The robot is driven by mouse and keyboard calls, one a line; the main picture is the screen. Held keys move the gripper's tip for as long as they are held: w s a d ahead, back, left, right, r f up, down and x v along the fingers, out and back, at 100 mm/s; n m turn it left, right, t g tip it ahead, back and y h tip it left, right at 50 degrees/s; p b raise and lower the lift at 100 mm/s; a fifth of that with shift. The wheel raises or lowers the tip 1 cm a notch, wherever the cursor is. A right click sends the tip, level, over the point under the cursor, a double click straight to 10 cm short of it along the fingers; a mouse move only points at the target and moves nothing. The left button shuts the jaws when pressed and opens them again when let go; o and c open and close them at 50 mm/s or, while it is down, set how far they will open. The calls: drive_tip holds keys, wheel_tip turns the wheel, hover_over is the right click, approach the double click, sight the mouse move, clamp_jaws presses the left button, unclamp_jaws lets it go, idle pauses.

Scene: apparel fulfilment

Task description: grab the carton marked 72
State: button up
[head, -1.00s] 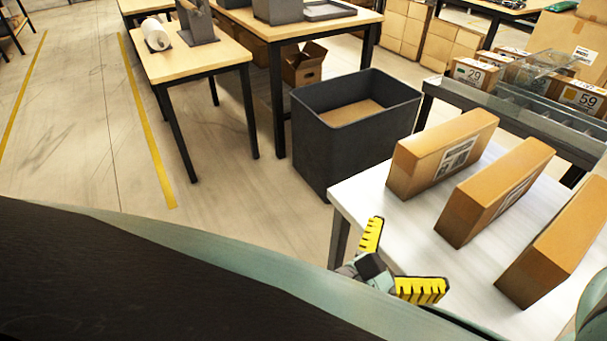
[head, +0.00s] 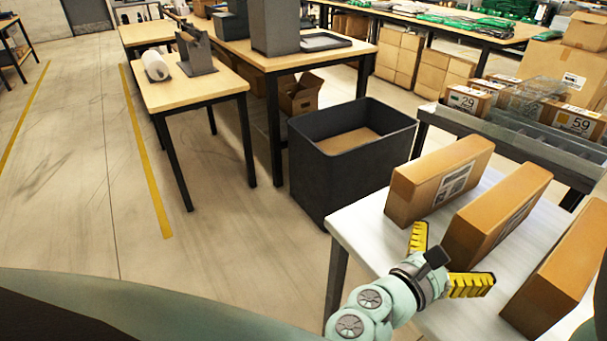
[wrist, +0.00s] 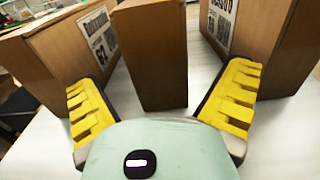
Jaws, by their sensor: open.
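Three brown cartons stand on edge in a row on a white table (head: 365,235): left (head: 430,190), middle (head: 475,232) and right (head: 545,290). My gripper (head: 450,258) is open and empty at the near end of the middle carton. In the wrist view my yellow fingers (wrist: 160,98) lie either side of the middle carton (wrist: 150,60), with gaps. The left carton (wrist: 40,65) has a label with a two-digit number ending in 2; its first digit is unclear. The right carton's label (wrist: 222,20) is cut off. I cannot tell which carton is marked 72.
A dark grey bin (head: 340,175) stands left of the white table. Behind is a roller conveyor (head: 530,140) with cartons marked 29 (head: 466,101) and 59 (head: 575,122). Wooden workbenches (head: 195,90) stand at the left. The floor (head: 90,200) at far left is clear.

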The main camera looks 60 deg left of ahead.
sight(497, 216)
drive_tip(key=w, duration=0.3)
drive_tip(key=shift+w+r, duration=0.15)
drive_tip(key=shift+r, duration=0.15)
drive_tip(key=shift+w+f+p, duration=0.15)
drive_tip(key=shift+w+p, duration=0.15)
drive_tip(key=shift+w, duration=0.5)
drive_tip(key=shift+c, duration=0.2)
drive_tip(key=c, duration=1.3)
drive_tip(key=shift+s+r, duration=0.1)
drive_tip(key=shift+r, duration=0.15)
